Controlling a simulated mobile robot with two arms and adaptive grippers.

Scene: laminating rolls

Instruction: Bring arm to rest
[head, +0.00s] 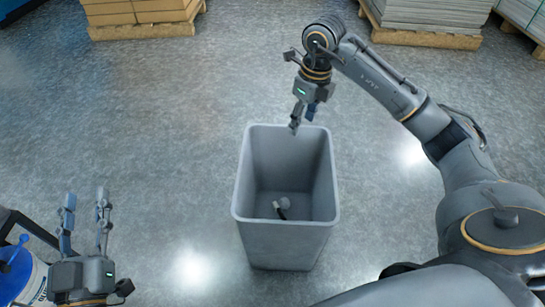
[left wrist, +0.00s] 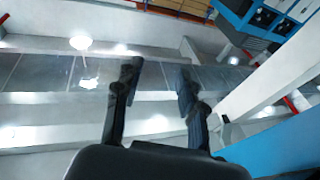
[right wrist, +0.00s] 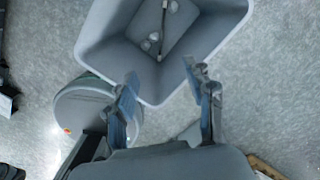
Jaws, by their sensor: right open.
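My right gripper (head: 305,113) is above the back rim of the grey bin (head: 287,238). In the right wrist view the right gripper (right wrist: 165,85) has its fingers apart with nothing between them, and the bin (right wrist: 100,30) opens in front of it. My left gripper (head: 85,198) is at the lower left of the head view. Its fingers are apart and empty, also in the left wrist view (left wrist: 155,80).
Small items (head: 282,206) lie on the bin's floor; one is dark and thin. Loaded pallets (head: 140,12) and (head: 428,15) stand at the back. A blue and white container (head: 25,275) stands at the lower left. The floor around the bin is clear.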

